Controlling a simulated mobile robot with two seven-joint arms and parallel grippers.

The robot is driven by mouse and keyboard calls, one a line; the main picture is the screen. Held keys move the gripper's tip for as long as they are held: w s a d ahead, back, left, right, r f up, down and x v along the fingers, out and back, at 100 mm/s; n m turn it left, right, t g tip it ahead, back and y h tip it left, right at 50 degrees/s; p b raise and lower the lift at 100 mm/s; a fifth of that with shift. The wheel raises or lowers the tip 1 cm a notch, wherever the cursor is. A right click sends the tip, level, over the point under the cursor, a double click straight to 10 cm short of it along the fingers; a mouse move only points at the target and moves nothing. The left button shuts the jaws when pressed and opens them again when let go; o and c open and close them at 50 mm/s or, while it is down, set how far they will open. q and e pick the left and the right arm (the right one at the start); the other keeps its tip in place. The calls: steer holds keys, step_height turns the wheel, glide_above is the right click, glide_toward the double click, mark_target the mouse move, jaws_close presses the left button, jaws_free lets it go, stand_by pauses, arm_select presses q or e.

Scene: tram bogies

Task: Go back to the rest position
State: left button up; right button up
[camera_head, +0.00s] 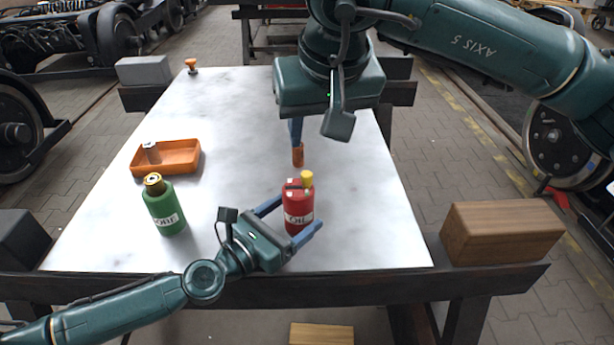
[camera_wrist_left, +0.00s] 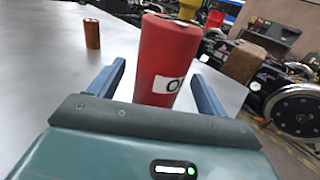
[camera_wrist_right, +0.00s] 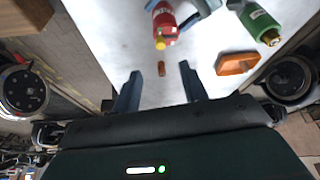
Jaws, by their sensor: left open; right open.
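My left gripper (camera_head: 290,222) is open at the front of the table, with its blue fingers on either side of a red oil can (camera_head: 299,208) with a yellow cap. The red can stands upright between the fingers in the left wrist view (camera_wrist_left: 165,62), and gaps show beside it. My right gripper (camera_head: 297,132) is above the middle of the table, mostly hidden behind its own wrist. In the right wrist view its fingers (camera_wrist_right: 160,90) are apart with nothing between them. A small copper-brown cylinder (camera_head: 298,155) stands on the table just beyond the red can.
A green can (camera_head: 165,208) stands at the table's left, near an orange tray (camera_head: 185,160) holding a small grey part. An orange-topped knob (camera_head: 191,66) is at the far left corner. A wooden block (camera_head: 500,233) sits right of the table (camera_head: 110,245). The far table middle is clear.

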arm_select(q)
steer(key=v, duration=0.8)
steer(key=shift+s+a+r, duration=0.1)
steer(key=shift+s+a, duration=0.1)
